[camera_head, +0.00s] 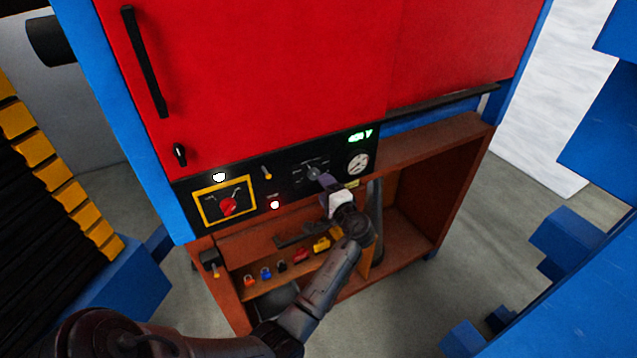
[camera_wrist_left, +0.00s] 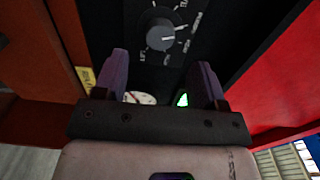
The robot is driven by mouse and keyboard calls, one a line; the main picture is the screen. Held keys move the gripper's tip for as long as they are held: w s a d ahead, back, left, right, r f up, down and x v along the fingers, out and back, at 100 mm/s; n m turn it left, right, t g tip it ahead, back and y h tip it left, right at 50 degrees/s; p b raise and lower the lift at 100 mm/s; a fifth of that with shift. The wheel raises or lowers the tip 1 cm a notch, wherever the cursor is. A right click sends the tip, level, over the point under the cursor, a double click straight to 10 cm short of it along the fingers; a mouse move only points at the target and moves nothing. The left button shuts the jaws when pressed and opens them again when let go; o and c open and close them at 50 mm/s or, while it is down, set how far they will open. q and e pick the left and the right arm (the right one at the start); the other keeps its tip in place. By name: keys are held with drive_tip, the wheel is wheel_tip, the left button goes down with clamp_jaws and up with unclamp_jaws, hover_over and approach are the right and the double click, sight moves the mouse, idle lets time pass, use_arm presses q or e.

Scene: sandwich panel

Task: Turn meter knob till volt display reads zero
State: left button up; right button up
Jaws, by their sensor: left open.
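The meter knob (camera_head: 313,172) is a small grey rotary knob on the black panel strip. In the left wrist view the knob (camera_wrist_left: 160,37) sits just beyond the fingertips with a white pointer line and white lettering around it. The volt display (camera_head: 360,136) is lit green with digits and a V; the digits are too small to read surely. Part of the display (camera_wrist_left: 182,99) shows between the fingers. My left gripper (camera_head: 323,180) is open in front of the knob, its two purple-grey fingers (camera_wrist_left: 160,60) apart and empty. My right gripper is out of view.
A round gauge (camera_head: 358,162) is below the display. Several padlocks (camera_head: 301,255) stand in the open brown cabinet under the panel. Red doors (camera_head: 250,80) rise above.

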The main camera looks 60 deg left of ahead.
use_arm(q)
drive_tip(key=d+b, duration=0.1)
drive_tip(key=d, duration=0.6)
drive_tip(key=shift+s+d, duration=0.25)
drive_tip(key=shift+d, duration=0.15)
